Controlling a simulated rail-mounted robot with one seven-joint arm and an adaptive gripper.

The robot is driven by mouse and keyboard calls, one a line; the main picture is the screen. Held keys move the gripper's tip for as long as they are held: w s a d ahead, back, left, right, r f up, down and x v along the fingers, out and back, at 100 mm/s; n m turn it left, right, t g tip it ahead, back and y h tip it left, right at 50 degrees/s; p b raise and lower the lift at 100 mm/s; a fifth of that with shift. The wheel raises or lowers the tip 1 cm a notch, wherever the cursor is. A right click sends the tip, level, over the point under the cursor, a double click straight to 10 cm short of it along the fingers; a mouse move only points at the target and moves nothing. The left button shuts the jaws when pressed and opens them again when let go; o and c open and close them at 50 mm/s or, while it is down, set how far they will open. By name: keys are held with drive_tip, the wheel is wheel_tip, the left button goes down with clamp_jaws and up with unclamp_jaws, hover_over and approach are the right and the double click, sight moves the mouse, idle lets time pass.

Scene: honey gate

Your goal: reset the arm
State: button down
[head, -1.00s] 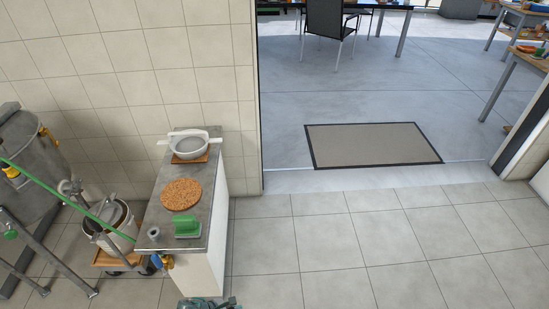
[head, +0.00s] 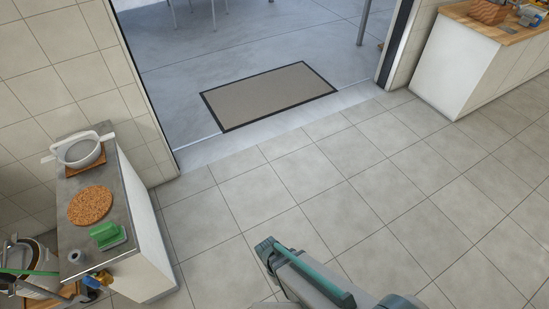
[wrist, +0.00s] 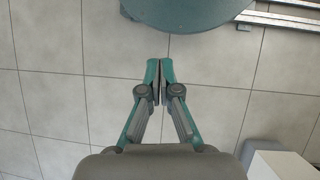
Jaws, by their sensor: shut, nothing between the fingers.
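My gripper (wrist: 159,72) points down over bare floor tiles in the wrist view, its two teal-tipped fingers together with nothing between them. In the head view my arm reaches in from the bottom edge, right of the grey-topped counter, and its end (head: 268,250) is over the tiled floor, apart from everything.
The counter (head: 128,205) at left holds a white strainer (head: 77,150), a round cork mat (head: 90,205) and a green-handled tool (head: 107,235). A doormat (head: 268,95) lies in the doorway. A wood-topped cabinet (head: 465,60) stands at right. The middle floor is clear.

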drive_tip(key=s+d+m+g+y, duration=0.1)
drive_tip(key=s+d+m, duration=0.2)
drive_tip(key=d, duration=0.3)
drive_tip(key=s+d+r+m+g+y, duration=0.1)
drive_tip(key=s+d+m+y, duration=0.1)
drive_tip(key=d, duration=0.4)
drive_tip(key=shift+s+d+m+g+y, duration=0.25)
drive_tip(key=shift+s+m, duration=0.2)
drive_tip(key=shift+m, duration=0.55)
